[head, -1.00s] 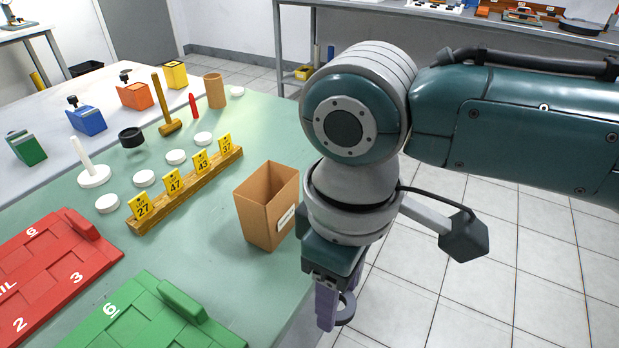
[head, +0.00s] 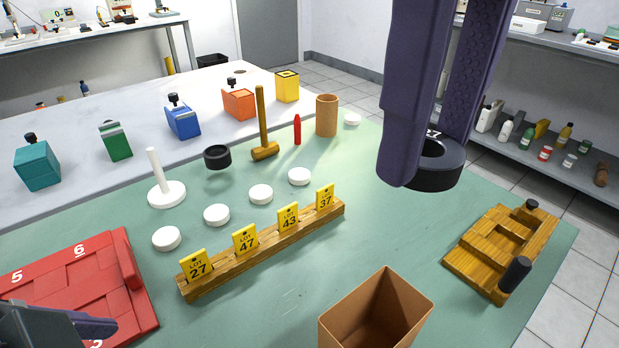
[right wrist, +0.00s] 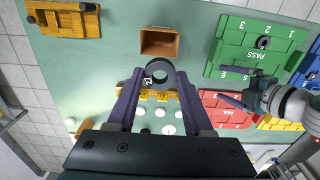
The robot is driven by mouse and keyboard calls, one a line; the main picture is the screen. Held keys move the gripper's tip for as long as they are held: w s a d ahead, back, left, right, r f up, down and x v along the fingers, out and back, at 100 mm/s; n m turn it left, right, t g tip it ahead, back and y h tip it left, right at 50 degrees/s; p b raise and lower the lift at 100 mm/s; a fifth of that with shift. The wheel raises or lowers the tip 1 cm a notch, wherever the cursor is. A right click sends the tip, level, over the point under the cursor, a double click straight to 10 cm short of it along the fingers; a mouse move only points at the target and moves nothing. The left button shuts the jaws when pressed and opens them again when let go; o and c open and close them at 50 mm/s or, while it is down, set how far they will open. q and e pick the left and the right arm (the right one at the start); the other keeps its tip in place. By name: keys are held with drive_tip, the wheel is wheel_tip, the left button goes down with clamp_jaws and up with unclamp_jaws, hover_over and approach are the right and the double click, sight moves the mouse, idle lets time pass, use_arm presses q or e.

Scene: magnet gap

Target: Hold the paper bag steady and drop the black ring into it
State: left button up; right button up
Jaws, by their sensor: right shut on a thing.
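The open, empty-looking brown paper bag (head: 375,318) stands upright at the front of the green table, cut off by the bottom edge of the head view. It also shows in the right wrist view (right wrist: 159,51). My right gripper (head: 430,160) comes down from the top and is shut on a black ring (head: 438,180), held in the air beyond the bag and apart from it. The ring shows between the fingertips in the right wrist view (right wrist: 172,75). My left gripper (head: 60,325) is partly visible at the lower left, away from the bag; its opening is unclear.
A second black ring (head: 217,157) is near a white post on a base (head: 166,194). A wooden rail (head: 262,250) with numbered yellow tags and several white discs lie left of the bag. A wooden puzzle board (head: 500,250) is at right. Table between bag and board is clear.

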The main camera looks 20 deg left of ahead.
use_arm(q)
drive_tip(key=w+d+r+m+t+h, duration=0.1)
drive_tip(key=w+m+t, duration=0.2)
drive_tip(key=m, duration=0.7)
drive_tip(key=w+d+m+t, duration=0.2)
drive_tip(key=w+m+t, duration=0.1)
drive_tip(key=m, duration=0.6)
drive_tip(key=s+d+m+h, duration=0.5)
drive_tip(key=d+m+h, duration=0.3)
drive_tip(key=m, duration=1.1)
drive_tip(key=shift+y, duration=0.5)
drive_tip(key=x, duration=1.2)
drive_tip(key=shift+s+d+r, duration=0.1)
drive_tip(key=shift+d+r, duration=0.05)
drive_tip(key=shift+d, duration=0.2)
